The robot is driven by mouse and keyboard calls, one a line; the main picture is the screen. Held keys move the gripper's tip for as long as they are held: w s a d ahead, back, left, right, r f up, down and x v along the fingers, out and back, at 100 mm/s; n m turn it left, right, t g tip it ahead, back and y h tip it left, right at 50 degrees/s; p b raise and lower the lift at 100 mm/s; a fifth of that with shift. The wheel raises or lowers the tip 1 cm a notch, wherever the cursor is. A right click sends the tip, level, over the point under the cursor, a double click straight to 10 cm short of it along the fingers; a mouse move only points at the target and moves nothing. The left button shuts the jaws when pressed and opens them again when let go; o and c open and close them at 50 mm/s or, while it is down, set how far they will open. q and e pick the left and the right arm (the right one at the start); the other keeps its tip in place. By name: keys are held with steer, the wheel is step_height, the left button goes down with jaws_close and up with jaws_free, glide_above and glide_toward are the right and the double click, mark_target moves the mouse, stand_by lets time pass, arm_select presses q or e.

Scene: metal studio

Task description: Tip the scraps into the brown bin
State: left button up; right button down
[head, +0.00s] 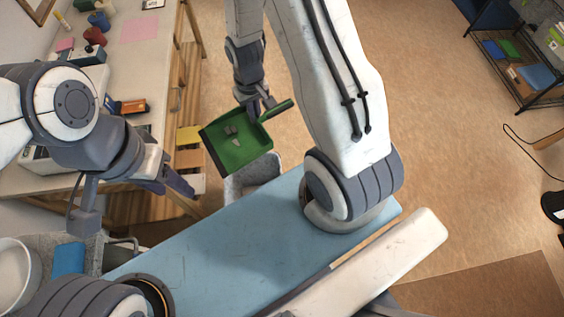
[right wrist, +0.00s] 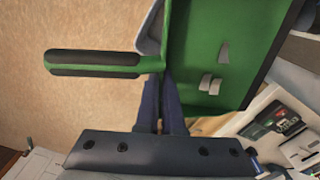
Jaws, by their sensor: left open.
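A green dustpan (head: 240,147) hangs in the air beyond the blue panel, with several small grey scraps (head: 232,134) lying on it. My right gripper (head: 262,110) is shut on the dustpan near the base of its handle. In the right wrist view the dustpan (right wrist: 207,50) lies ahead of the fingers (right wrist: 163,88), its black-gripped handle points left, and pale scraps (right wrist: 211,80) rest on its pan. My left gripper (head: 178,181) is open and empty, left of the dustpan and apart from it. I cannot make out a brown bin in either view.
A grey speckled container (head: 252,172) is partly hidden under the dustpan. A cluttered workbench (head: 138,58) runs along the left, with yellow items (head: 189,136) below its edge. A rack (head: 512,62) stands at upper right. The floor (head: 445,130) in between is mostly clear.

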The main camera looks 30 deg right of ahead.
steer(key=s+d+f+m+b, duration=0.1)
steer(key=d+f+b, duration=0.2)
steer(key=f+b, duration=1.15)
steer(key=s+d+f+m+y+b, duration=0.1)
steer(key=d+f+m+b, duration=0.15)
steer(key=f+b, duration=1.2)
steer(key=s+d+f+m+b, duration=0.1)
steer(key=d+f+b, duration=0.3)
steer(key=f+b, duration=1.05)
steer(key=w+a+r+g+h+b, duration=0.3)
steer(key=a+r+h, duration=0.3)
steer(key=a+h, duration=0.3)
steer(key=shift+w+r+g+h+b, duration=0.15)
steer(key=shift+r+g+h+b, duration=0.25)
steer(key=shift+h+b, duration=0.45)
steer(key=shift+f, duration=0.1)
